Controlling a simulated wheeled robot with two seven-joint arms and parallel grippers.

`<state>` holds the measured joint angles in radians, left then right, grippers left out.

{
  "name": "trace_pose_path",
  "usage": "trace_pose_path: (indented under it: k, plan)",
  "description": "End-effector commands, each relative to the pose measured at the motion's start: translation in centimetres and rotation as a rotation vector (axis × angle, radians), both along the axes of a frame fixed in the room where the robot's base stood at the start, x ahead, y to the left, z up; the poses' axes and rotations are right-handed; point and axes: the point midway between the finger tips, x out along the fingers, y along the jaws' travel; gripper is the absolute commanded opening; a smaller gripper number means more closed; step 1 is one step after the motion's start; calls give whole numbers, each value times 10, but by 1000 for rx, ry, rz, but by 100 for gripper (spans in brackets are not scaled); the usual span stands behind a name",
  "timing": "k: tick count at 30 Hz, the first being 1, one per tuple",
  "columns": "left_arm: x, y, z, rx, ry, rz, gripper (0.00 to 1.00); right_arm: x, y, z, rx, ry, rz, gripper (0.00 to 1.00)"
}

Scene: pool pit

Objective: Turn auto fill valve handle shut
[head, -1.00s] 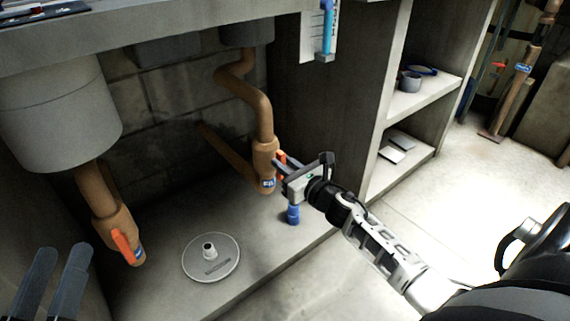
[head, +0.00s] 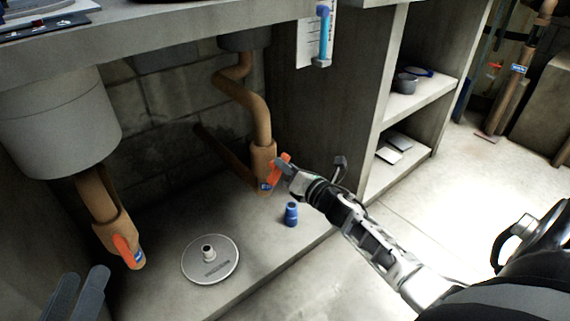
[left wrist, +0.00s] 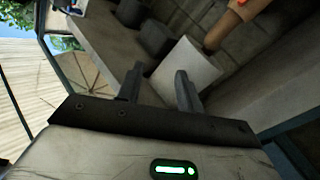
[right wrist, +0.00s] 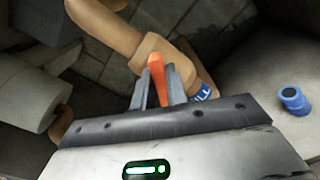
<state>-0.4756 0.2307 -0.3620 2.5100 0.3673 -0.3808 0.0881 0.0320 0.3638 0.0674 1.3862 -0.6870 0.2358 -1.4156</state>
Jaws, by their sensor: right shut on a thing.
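An orange valve handle (head: 284,160) sits on the brown pipe valve (head: 262,158) under the counter, right of centre in the head view. The valve carries a blue label (right wrist: 203,93) that is only partly readable. My right gripper (head: 281,169) is shut on this handle. In the right wrist view the orange handle (right wrist: 157,64) stands between the two fingers (right wrist: 160,82). A second valve with an orange handle (head: 126,249) is at the left on another pipe. My left gripper (head: 84,273) is open and empty at the lower left; its fingers stand apart in the left wrist view (left wrist: 157,74).
A round white disc (head: 226,265) with a central knob and a blue cap-like piece (head: 291,214) lie on the ledge. A grey cylinder (head: 58,122) hangs at the left. Shelves (head: 404,105) stand right of the partition. The floor at the right is clear.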

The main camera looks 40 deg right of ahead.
Motion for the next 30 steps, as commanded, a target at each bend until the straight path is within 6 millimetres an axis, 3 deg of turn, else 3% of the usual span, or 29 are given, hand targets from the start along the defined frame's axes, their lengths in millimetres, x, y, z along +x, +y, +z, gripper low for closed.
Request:
trace_pose_path:
  k: [13, 30]
  plan:
    - [-13, -3, -18, -47, 178, -21, 36, -2, 1, -11, 426, 46, 7, 0]
    - [-12, 0, -24, 33, 182, -4, 36, -2, 0, -17, 827, 76, 8, 0]
